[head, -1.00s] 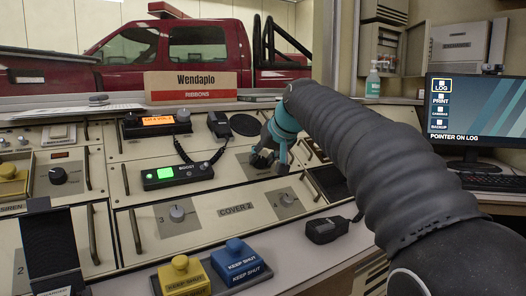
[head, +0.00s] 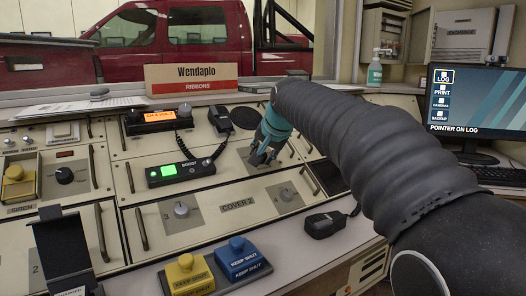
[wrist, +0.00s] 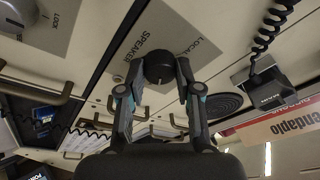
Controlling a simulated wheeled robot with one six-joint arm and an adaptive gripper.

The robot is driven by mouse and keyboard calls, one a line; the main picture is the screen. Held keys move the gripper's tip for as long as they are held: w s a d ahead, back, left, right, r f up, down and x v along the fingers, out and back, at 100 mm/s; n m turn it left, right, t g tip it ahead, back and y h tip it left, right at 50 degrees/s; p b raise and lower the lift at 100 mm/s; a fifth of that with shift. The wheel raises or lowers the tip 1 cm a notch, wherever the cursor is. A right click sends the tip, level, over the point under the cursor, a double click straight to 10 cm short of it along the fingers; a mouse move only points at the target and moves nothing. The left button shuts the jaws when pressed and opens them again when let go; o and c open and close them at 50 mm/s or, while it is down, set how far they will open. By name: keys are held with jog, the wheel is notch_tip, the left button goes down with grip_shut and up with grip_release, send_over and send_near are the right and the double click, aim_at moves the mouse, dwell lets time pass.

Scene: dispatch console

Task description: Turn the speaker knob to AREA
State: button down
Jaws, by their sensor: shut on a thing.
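The speaker knob (wrist: 158,68) is dark and round, on a grey plate (wrist: 190,42) marked SPEAKER and LOCAL in the wrist view. My gripper (wrist: 160,80) has one finger on each side of the knob and is shut on it. A small pale mark shows on the knob's near edge; I cannot tell which position it points at. No AREA label is readable. In the head view my gripper (head: 263,156) reaches down to the console's right part and hides the knob there.
A black handset with a coiled cord (head: 220,118) and a round speaker grille (head: 246,118) lie behind my gripper. Knobs on the front panel (head: 181,210) and a dark microphone (head: 325,223) are nearer. Yellow (head: 187,274) and blue (head: 237,258) KEEP SHUT buttons stand in front.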

jog(key=c, duration=0.8)
grip_release()
jog(key=v, duration=1.2)
jog(key=shift+w+d, duration=0.1)
